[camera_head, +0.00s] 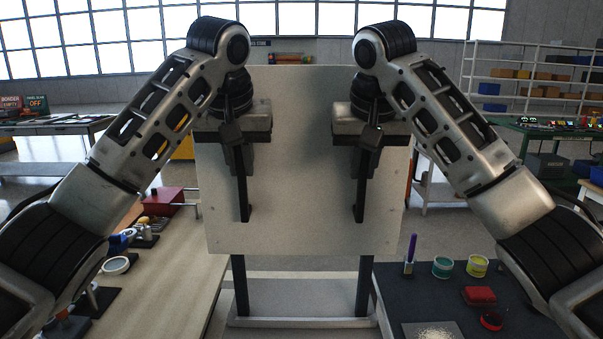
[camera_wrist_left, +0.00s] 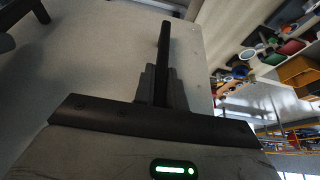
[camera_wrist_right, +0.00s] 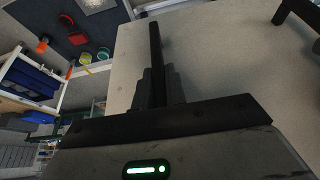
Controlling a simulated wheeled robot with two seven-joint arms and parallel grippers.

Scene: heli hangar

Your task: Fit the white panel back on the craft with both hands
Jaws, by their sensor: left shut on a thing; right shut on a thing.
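The white panel (camera_head: 302,180) is a large, flat, upright square in the middle of the head view. Two dark vertical bar handles stand on its face, the left handle (camera_head: 243,190) and the right handle (camera_head: 360,190). My left gripper (camera_head: 236,145) is shut on the left handle near its top. My right gripper (camera_head: 369,145) is shut on the right handle at a similar height. The panel also fills much of the left wrist view (camera_wrist_left: 85,65) and the right wrist view (camera_wrist_right: 225,55). I cannot make out the craft; the panel hides what is behind it.
A pale stand (camera_head: 300,298) with two dark posts shows below the panel; whether they touch is unclear. A light bench (camera_head: 165,285) with tools is at left. A dark table (camera_head: 430,300) with cups and red items is at right. Grey floor shows between them.

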